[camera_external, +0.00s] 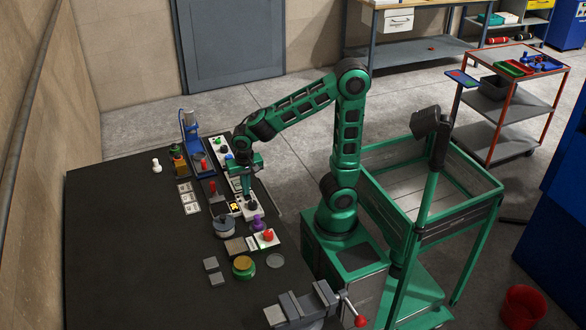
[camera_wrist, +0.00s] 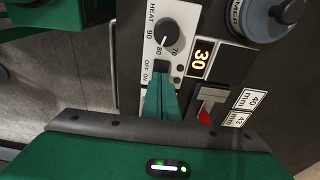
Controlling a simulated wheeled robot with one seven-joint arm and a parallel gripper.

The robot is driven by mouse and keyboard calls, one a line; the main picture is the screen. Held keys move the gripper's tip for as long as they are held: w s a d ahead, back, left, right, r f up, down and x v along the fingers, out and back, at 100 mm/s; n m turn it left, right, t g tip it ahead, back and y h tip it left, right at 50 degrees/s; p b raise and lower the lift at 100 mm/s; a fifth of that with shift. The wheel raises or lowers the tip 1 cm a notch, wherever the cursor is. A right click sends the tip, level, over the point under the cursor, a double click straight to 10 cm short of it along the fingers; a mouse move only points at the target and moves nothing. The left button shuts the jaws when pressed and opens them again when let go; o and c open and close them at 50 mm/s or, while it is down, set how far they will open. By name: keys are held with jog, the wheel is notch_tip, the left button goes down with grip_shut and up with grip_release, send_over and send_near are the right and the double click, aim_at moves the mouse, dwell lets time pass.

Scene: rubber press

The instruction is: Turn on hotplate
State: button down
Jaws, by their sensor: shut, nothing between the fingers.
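A white control panel marked HEAT (camera_wrist: 181,56) has a dark dial (camera_wrist: 167,27), a lit spot on its right side and an OFF/ON label. A small dark switch (camera_wrist: 161,66) sits beside that label. My gripper (camera_wrist: 161,76) is shut and empty, its tips at the switch and covering part of it. I cannot tell whether they touch it or which way the switch is set. In the external view my gripper (camera_external: 248,196) points down at the white panel (camera_external: 251,211) on the dark table. The hotplate surface itself is not clearly made out.
In the external view, a purple object (camera_external: 257,222) stands close by. The table's left side (camera_external: 120,250) is mostly clear.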

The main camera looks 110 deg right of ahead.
aim_at(248, 197)
jog(key=shift+a+r, duration=0.1)
jog(key=shift+a, duration=0.25)
jog(key=shift+r, duration=0.15)
notch_tip(248, 197, up, 14)
jog(key=a, duration=0.2)
jog(key=shift+f, duration=0.25)
dwell(0.4)
jog(key=shift+d, duration=0.65)
jog(key=f, duration=0.4)
jog(key=d+f, duration=0.1)
jog(key=f, duration=0.4)
jog(key=d+f, duration=0.1)
jog(key=f, duration=0.4)
jog(key=shift+d, duration=0.1)
